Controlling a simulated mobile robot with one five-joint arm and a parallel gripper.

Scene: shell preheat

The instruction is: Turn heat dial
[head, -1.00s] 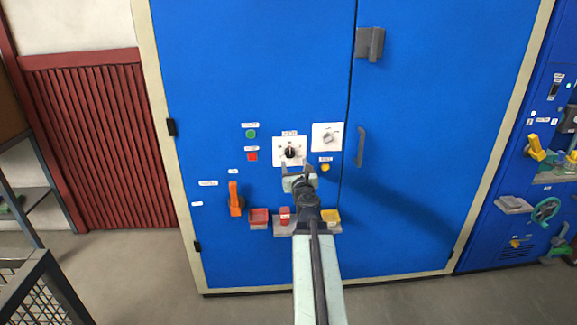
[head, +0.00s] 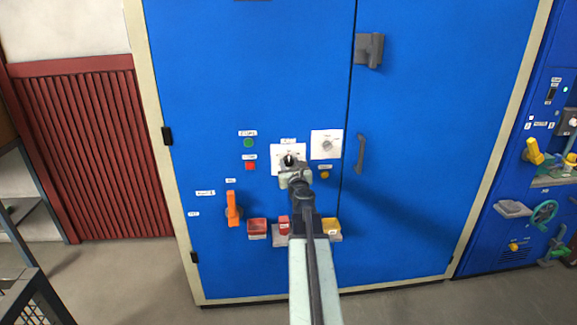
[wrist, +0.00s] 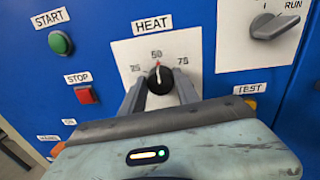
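The heat dial (wrist: 160,77) is a round black knob with a pale and red pointer, on a white plate (wrist: 122,50) marked HEAT, 25, 50 and 75. Its pointer stands up at the 50 mark. In the head view the dial (head: 288,159) sits on the blue cabinet, partly hidden by my gripper (head: 291,164). In the wrist view the fingers of my gripper (wrist: 161,90) lie on both sides of the knob, close against it, and look shut on it. The lower part of the knob is hidden between them.
A grey selector knob marked RUN (wrist: 270,27) is close on the right. A green START button (wrist: 61,43) and red STOP button (wrist: 86,95) are on the left. An orange lever (head: 232,208) and small bins (head: 257,227) are lower. A door handle (head: 361,153) is to the right.

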